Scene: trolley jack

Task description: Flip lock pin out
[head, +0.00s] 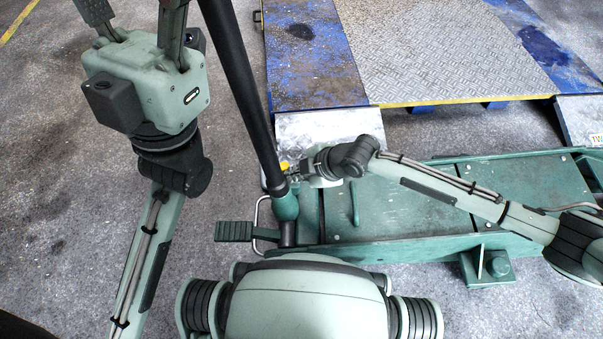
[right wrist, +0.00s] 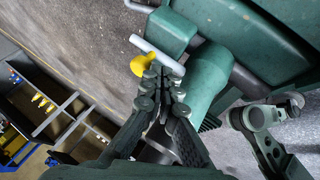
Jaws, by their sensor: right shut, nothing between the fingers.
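The lock pin shows in the right wrist view as a light grey crossbar (right wrist: 157,53) beside a yellow knob (right wrist: 143,64), next to the green handle socket. In the head view only a bit of yellow (head: 284,166) shows beside the handle. My right gripper (right wrist: 161,82) is shut and empty, its fingertips right at the knob and bar; I cannot tell whether they touch. In the head view the right gripper (head: 305,168) partly hides the pin. My left gripper (head: 134,20) is at the upper left, fingers spread, tips cut off by the frame, far from the pin.
The jack's long black handle (head: 243,85) rises between my arms. The green jack body (head: 400,222) lies along the right, with a foot pedal (head: 234,231) at its left end. A blue-edged ramp platform (head: 315,60) stands behind. The floor at left is clear.

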